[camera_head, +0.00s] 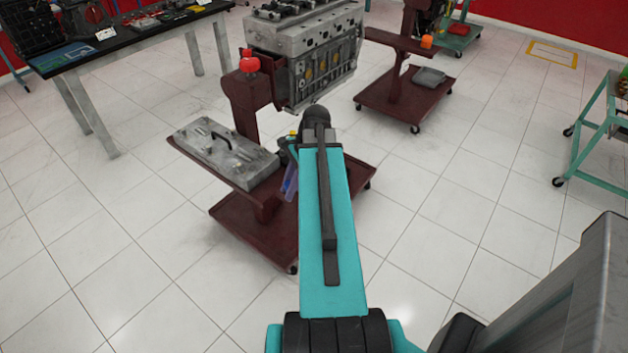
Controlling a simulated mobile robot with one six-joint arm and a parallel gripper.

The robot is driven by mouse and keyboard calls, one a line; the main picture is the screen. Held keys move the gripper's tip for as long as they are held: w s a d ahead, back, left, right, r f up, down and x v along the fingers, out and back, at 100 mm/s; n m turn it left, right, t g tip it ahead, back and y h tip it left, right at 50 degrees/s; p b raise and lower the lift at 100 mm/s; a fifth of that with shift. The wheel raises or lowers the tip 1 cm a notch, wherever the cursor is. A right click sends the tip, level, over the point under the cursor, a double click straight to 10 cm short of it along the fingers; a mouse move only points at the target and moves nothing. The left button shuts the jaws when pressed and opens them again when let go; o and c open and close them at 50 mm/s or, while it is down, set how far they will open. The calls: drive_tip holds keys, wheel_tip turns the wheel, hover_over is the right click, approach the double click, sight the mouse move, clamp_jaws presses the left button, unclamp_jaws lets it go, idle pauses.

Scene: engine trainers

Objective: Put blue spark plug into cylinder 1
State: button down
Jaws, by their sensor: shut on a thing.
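My teal arm reaches forward from the bottom, and my gripper (287,158) is partly hidden behind its far end. It is shut on a small blue piece, the blue spark plug (290,184), which shows just left of the arm above the trolley. Its exact shape and tilt are hard to tell. The grey engine block (312,50) is mounted on a dark red stand (248,95), beyond and above my gripper. A flat grey metal part (225,152) with a black handle lies on the trolley, left of my gripper. Cylinder 1 cannot be picked out in this view.
The dark red trolley base (255,232) stands under my arm. A black-topped workbench (130,38) with tools is at the upper left. A second red stand (400,95) is behind to the right, and a teal cart (600,130) is at the right edge. White tiled floor lies clear between them.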

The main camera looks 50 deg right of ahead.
drive_tip(key=w+a+n+g, duration=0.1)
drive_tip(key=w+a+n, duration=0.3)
drive_tip(key=a, duration=0.7)
drive_tip(key=w+a+f+n+g, duration=0.1)
drive_tip(key=w+a+n, duration=0.3)
drive_tip(key=w+a, duration=0.4)
drive_tip(key=w+a+f+n+g, duration=0.1)
drive_tip(key=w+a+n, duration=0.4)
drive_tip(key=a, duration=1.1)
drive_tip(key=shift+w+a+g, duration=0.25)
drive_tip(key=shift+w+g, duration=0.5)
drive_tip(key=shift+g, duration=0.15)
drive_tip(key=shift+d, duration=0.15)
